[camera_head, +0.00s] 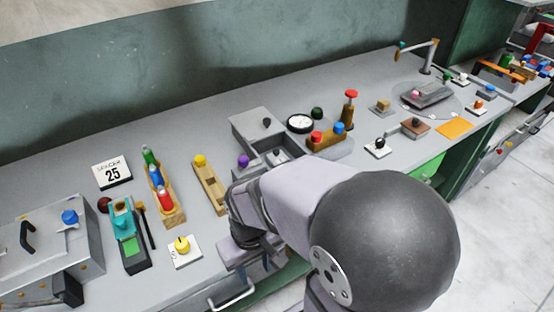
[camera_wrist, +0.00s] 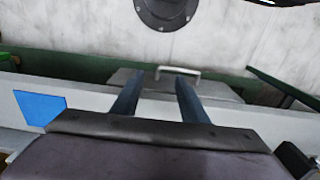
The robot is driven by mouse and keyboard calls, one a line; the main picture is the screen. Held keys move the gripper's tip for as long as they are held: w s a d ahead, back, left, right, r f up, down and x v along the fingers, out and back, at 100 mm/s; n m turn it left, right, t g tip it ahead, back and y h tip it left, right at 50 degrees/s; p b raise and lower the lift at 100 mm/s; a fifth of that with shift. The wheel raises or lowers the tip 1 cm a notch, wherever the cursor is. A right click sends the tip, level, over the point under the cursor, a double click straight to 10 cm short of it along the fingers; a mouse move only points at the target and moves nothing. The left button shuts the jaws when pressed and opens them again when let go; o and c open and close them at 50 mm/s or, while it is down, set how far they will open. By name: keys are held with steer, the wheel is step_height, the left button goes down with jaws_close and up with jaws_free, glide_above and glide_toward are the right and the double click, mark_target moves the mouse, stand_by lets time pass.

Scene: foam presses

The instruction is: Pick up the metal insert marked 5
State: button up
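My gripper (camera_head: 256,262) is at the front edge of the grey bench in the head view, partly behind my own arm. In the wrist view my gripper (camera_wrist: 160,78) has its two blue-grey fingers apart with nothing held between them. I cannot make out a metal insert marked 5 in either view. Several small knobbed pieces stand on the bench, including one with a yellow knob on a white plate (camera_head: 186,262) left of my gripper and one with a black knob on another white plate (camera_head: 377,153). Any numbers on them are too small to read.
A wooden rack (camera_head: 173,214) holds coloured pieces, beside a teal device (camera_head: 123,222) and a calendar (camera_head: 112,173). A grey box (camera_head: 255,122) and round dial (camera_head: 300,123) stand behind my arm. A pale handle (camera_wrist: 180,72) shows beyond my fingers. Bench space at back left is clear.

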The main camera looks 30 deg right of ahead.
steer(key=c, duration=0.3)
steer(key=w+d+t, duration=0.2)
steer(key=w+d, duration=0.1)
steer(key=w, duration=0.1)
steer(key=w+d+m+t+h, duration=0.1)
steer(key=w+d, duration=0.3)
steer(key=w+d+m+t+h+b, duration=0.1)
steer(key=w+d+t, duration=0.1)
steer(key=w+d, duration=0.2)
steer(key=shift+w+d+f+t, duration=0.1)
steer(key=shift+w+f+t, duration=0.1)
steer(key=shift+f+t, duration=0.1)
steer(key=w+d+t, duration=0.1)
steer(key=w+d+r+t, duration=0.1)
steer(key=d, duration=0.1)
steer(key=w+d+r+t, duration=0.1)
steer(key=w+d, duration=0.1)
steer(key=shift+h, duration=0.4)
steer(key=w+d+r+m+t+b, duration=0.1)
steer(key=w+d+r+t, duration=0.2)
steer(key=d+r+t, duration=0.1)
steer(key=shift+w+d+r+t+h, duration=0.2)
steer(key=shift+d+r+t+h, duration=0.15)
steer(key=shift+d, duration=0.45)
steer(key=shift+f, duration=0.1)
